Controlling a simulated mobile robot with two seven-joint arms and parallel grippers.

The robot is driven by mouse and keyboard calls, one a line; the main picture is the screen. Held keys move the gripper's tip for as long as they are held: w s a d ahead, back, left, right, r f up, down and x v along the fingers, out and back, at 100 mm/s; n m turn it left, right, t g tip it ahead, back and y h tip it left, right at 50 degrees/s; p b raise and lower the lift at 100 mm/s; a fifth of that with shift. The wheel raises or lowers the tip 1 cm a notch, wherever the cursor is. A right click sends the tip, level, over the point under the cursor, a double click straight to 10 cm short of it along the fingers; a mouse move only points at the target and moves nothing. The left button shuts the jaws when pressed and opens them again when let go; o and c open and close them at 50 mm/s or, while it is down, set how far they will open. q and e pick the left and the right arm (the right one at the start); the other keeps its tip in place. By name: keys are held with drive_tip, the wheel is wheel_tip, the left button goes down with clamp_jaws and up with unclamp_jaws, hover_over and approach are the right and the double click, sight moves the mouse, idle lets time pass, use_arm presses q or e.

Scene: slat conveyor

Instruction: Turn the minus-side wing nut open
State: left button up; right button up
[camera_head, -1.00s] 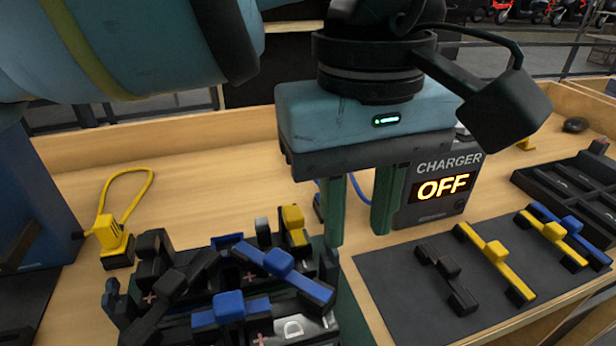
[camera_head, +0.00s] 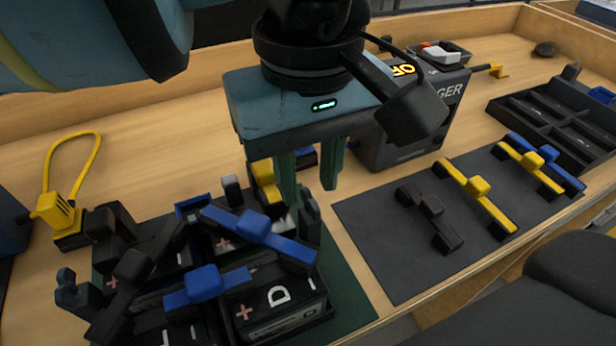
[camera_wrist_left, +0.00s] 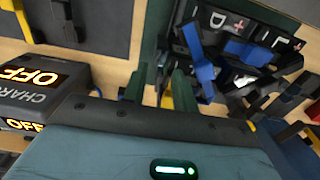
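A dark battery block (camera_head: 290,312) with "+" marks and letters sits at the lower left of the head view, with blue and black bars across its top. It also shows in the wrist view (camera_wrist_left: 222,24). A yellow-topped clamp piece (camera_head: 265,180) and a small grey-capped post (camera_head: 231,188) stand at its far side. I cannot tell which small part is the minus-side wing nut. My left gripper (camera_head: 311,185) is open, green fingers pointing down, its left finger close to the yellow piece. My right gripper is not in view.
A charger box (camera_head: 408,130) with an orange display stands behind my left gripper. A dark mat (camera_head: 385,245) with black, yellow and blue bars lies to the right, a black tray (camera_head: 545,130) beyond it. A yellow looped cable piece (camera_head: 62,212) stands at the left.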

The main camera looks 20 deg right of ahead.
use_arm(q)
drive_tip(key=shift+f, duration=0.8)
drive_tip(key=shift+c, duration=0.5)
clamp_jaws()
